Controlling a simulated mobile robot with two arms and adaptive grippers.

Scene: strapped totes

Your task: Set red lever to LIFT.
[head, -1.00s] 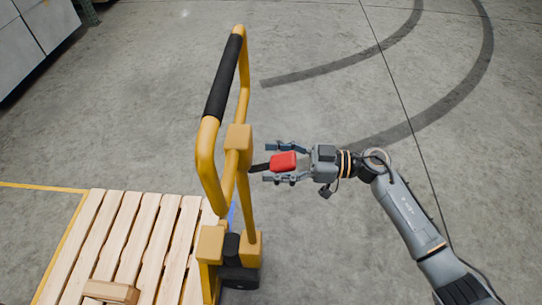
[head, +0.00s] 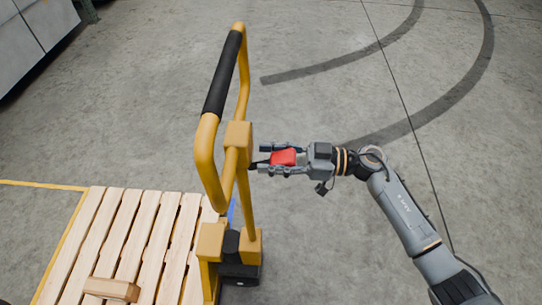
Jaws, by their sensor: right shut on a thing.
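The red lever (head: 284,157) is a red grip on a short dark stem, sticking out to the right of the yellow pallet jack handle (head: 238,136). My right gripper (head: 277,159) comes in from the right and is shut on the red grip, one finger on its far side and one on its near side. The stem is mostly hidden by the fingers. No LIFT marking can be read. My left gripper is not in view.
A wooden pallet (head: 122,225) lies at lower left beside the jack, with a small wood block (head: 112,290) on it. Grey cabinets (head: 30,40) stand at upper left. The concrete floor right of the jack is clear.

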